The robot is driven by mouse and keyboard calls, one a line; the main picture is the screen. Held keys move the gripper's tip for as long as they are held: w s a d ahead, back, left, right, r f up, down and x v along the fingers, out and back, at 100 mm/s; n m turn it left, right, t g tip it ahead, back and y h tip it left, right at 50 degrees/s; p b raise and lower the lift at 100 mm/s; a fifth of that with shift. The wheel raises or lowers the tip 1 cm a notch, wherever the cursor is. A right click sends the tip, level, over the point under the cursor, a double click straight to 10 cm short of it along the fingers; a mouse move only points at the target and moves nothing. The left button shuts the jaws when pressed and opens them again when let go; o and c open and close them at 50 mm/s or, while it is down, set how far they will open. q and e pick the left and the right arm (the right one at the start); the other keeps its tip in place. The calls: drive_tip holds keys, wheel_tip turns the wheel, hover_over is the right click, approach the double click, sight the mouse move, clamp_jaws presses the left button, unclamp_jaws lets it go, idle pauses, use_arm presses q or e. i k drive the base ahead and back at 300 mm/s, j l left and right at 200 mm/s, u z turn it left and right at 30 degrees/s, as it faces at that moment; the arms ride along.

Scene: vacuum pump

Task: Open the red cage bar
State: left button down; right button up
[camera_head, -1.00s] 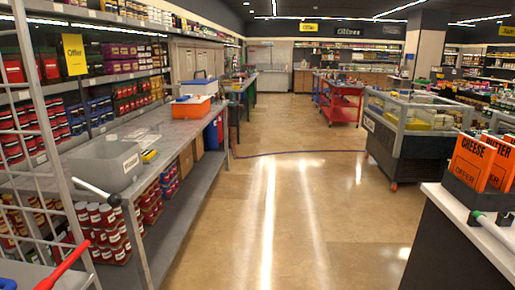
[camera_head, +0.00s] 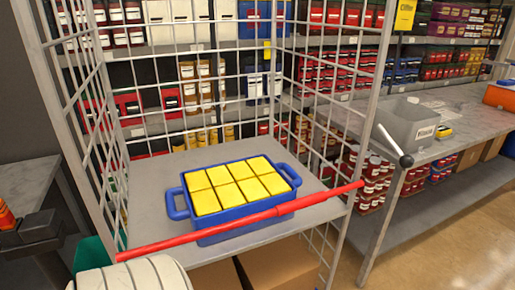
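The red cage bar (camera_head: 237,221) runs across the open front of a grey wire cage (camera_head: 365,130). It slopes up from lower left to a right end at the right front post, and passes in front of a blue crate (camera_head: 234,234). The crate sits on the cage's grey shelf and holds several yellow blocks (camera_head: 237,184). Neither of my grippers shows in the head view. A white, ribbed rounded thing (camera_head: 130,277) lies at the bottom left near the bar's left end; I cannot tell what it is.
A pale rod with a black end (camera_head: 405,160) sticks out just right of the cage. Behind it a long grey bench carries a grey bin (camera_head: 408,125). Stocked shelves stand behind the cage. Clear floor (camera_head: 440,245) shows at the lower right.

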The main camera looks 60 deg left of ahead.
sight(286, 208)
drive_tip(key=u, duration=1.5)
drive_tip(key=k+l+u, duration=0.1)
drive_tip(key=u, duration=0.35)
